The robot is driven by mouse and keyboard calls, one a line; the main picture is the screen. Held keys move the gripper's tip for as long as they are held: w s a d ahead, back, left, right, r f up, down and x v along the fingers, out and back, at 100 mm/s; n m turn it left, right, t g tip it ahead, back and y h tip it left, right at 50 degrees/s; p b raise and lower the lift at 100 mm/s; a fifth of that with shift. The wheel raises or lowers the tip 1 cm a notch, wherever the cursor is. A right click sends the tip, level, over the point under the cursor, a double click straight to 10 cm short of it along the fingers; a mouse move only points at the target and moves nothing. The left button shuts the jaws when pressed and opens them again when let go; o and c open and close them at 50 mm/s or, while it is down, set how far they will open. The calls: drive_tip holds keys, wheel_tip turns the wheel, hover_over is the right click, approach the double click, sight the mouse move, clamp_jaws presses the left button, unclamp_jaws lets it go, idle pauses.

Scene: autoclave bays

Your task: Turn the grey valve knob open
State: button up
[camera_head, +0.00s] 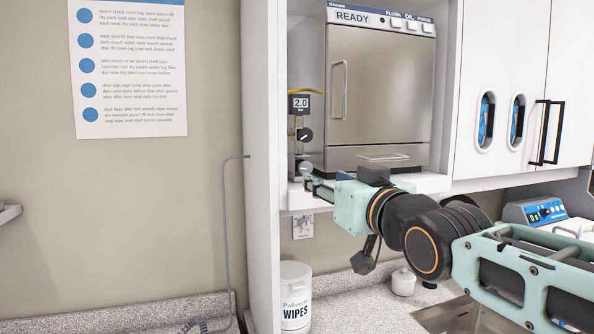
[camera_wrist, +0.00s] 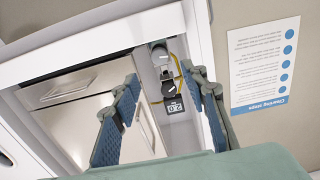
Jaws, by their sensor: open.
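The grey valve knob (camera_head: 305,168) is the lower of two knobs on a narrow panel left of the autoclave. In the wrist view, which is turned upside down, the grey knob (camera_wrist: 158,51) shows beyond the gap between my fingers. My gripper (camera_head: 318,190) is in front of the panel's foot, close to the grey knob in the head view. In the wrist view my gripper (camera_wrist: 160,76) has its two blue-padded fingers spread with nothing between them. I see no contact with the knob. Its exact gap is unclear.
A black knob (camera_head: 305,135) and a gauge reading 2.0 (camera_head: 299,103) sit above the grey knob, with a yellow tube beside them. The steel autoclave (camera_head: 381,85) stands right, on a white shelf (camera_head: 425,183). A white cabinet wall (camera_head: 264,150) bounds the left. A wipes tub (camera_head: 296,296) stands below.

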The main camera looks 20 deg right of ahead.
sight(307, 169)
drive_tip(key=w+p, duration=0.2)
drive_tip(key=w, duration=0.8)
drive_tip(key=shift+w+d+p, duration=0.1)
drive_tip(key=shift+w+p, duration=0.15)
drive_tip(key=shift+p, duration=0.05)
clamp_jaws()
drive_tip(key=shift+f+n+b, duration=0.2)
drive_tip(key=shift+n+b, duration=0.1)
drive_tip(key=shift+b, duration=0.7)
drive_tip(key=shift+n+b, duration=0.4)
drive_tip(key=shift+b, duration=0.35)
drive_tip(key=shift+r, duration=0.2)
unclamp_jaws()
